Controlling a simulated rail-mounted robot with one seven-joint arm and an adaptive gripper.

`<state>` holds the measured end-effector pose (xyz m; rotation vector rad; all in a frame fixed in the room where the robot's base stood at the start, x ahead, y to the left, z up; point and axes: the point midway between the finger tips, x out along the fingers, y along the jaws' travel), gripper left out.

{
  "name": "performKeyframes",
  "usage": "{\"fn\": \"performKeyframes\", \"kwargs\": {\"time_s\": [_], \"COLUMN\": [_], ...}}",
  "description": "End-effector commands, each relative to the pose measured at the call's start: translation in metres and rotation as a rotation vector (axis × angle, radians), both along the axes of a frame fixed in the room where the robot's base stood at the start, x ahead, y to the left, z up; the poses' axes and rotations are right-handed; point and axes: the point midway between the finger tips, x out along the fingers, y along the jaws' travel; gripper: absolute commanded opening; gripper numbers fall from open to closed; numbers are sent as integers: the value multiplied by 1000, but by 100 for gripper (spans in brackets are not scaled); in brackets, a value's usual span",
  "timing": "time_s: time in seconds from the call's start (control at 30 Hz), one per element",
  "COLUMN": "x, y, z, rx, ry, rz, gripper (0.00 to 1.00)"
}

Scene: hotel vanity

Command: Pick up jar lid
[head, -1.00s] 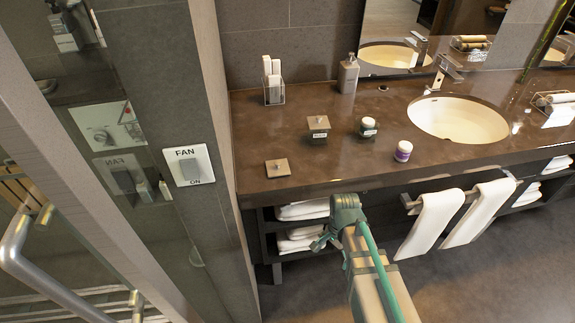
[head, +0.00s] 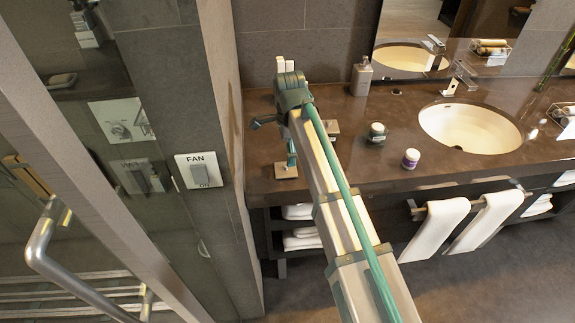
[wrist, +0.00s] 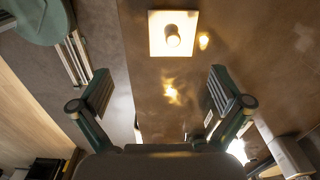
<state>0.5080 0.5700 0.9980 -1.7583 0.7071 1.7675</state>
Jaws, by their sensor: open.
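The jar lid (head: 286,170) is a flat square plate with a small knob, lying on the brown counter near its front left edge. In the wrist view the lid (wrist: 158,43) shows at top centre, beyond my fingertips. My gripper (wrist: 160,88) is open and empty, with its two fingers spread wide. In the head view my gripper (head: 291,158) hangs just over the lid and partly covers it. No contact between the fingers and the lid can be made out.
A square-lidded jar (head: 333,127) stands partly behind my arm. A dark jar (head: 377,132) and a purple-white jar (head: 410,158) stand to the right. A soap dispenser (head: 361,76) is at the back, and the sink (head: 470,127) is farther right.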

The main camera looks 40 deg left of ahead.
Motion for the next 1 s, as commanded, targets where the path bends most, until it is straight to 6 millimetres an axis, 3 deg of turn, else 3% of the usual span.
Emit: {"fn": "performKeyframes", "kwargs": {"time_s": [0.03, 0.1, 0.23, 0.6, 1.0], "x": [9, 12, 13, 12, 9], "y": [12, 18, 19, 18, 17], "z": [13, 19, 17, -29, -59], "rx": [-4, -10, -15, -15, -16], "ry": [-1, -1, 1, 1, 2], "rz": [-14, -30, -41, -40, -40], "gripper": [100, 100, 100, 100, 100]}}
